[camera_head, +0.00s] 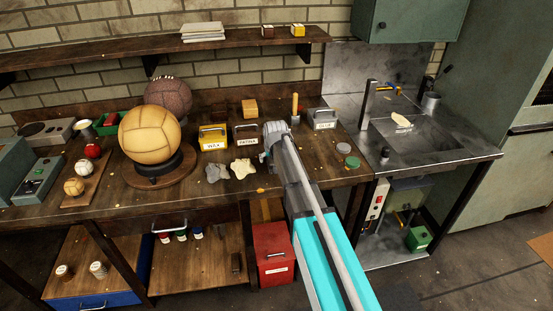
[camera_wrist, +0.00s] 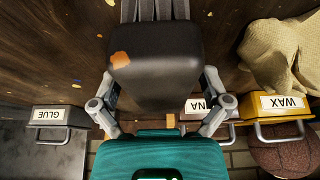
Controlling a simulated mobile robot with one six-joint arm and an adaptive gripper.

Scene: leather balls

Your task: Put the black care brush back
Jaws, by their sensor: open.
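My gripper (camera_head: 269,146) is above the workbench, in front of the patina box (camera_head: 246,134).
The wax box (camera_head: 213,137) and glue box (camera_head: 325,118) stand along the bench back. A tan ball (camera_head: 150,134) on a stand and pale cloths (camera_head: 243,168) lie left of my gripper. A red box (camera_head: 273,252) stands below. A sink (camera_head: 424,139) is at right.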

